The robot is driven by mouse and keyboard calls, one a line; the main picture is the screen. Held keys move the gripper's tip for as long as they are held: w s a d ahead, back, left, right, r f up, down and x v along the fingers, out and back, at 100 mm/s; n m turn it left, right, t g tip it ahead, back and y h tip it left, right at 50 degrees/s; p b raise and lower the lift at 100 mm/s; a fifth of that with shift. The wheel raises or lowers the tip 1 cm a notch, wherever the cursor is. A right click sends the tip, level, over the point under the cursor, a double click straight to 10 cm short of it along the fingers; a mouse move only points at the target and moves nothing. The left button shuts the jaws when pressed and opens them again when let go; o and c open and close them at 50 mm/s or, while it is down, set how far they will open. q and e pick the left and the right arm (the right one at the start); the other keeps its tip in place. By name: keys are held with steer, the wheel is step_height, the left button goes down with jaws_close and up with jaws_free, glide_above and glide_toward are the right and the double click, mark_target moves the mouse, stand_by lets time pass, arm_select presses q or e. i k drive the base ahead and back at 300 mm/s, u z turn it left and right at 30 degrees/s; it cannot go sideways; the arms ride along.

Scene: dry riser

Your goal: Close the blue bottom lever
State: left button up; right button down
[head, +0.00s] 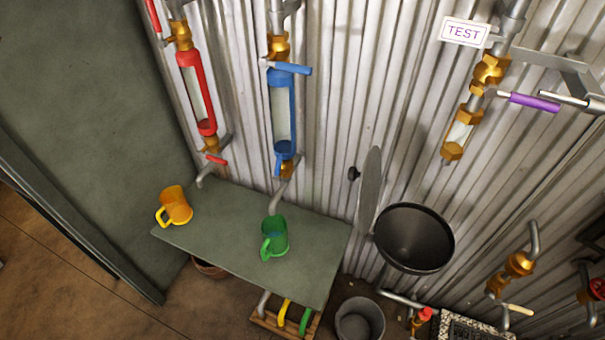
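The blue sight-glass tube (282,110) is mounted upright on the wall, left of centre, between brass valves. The blue bottom lever (281,165) is at its lower end and points down, roughly along the pipe. The blue top lever (292,69) sticks out to the right, across the pipe. The brass valve (289,168) by the bottom lever is partly hidden. Neither of my grippers can be made out in the head view, and nothing is seen touching the blue levers.
A green table (205,235) stands below, bearing a yellow mug (174,207) and a green mug (274,238). A red tube (197,90) is to the left. A black funnel (413,238), purple lever (533,102) and grey metal bars (550,60) are to the right.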

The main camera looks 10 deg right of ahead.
mark_target(278, 166)
steer(key=k, duration=1.25)
steer(key=u, duration=0.9)
steer(key=i, duration=1.05)
steer(key=z, duration=0.55)
steer(key=i, duration=0.65)
steer(key=z, duration=0.75)
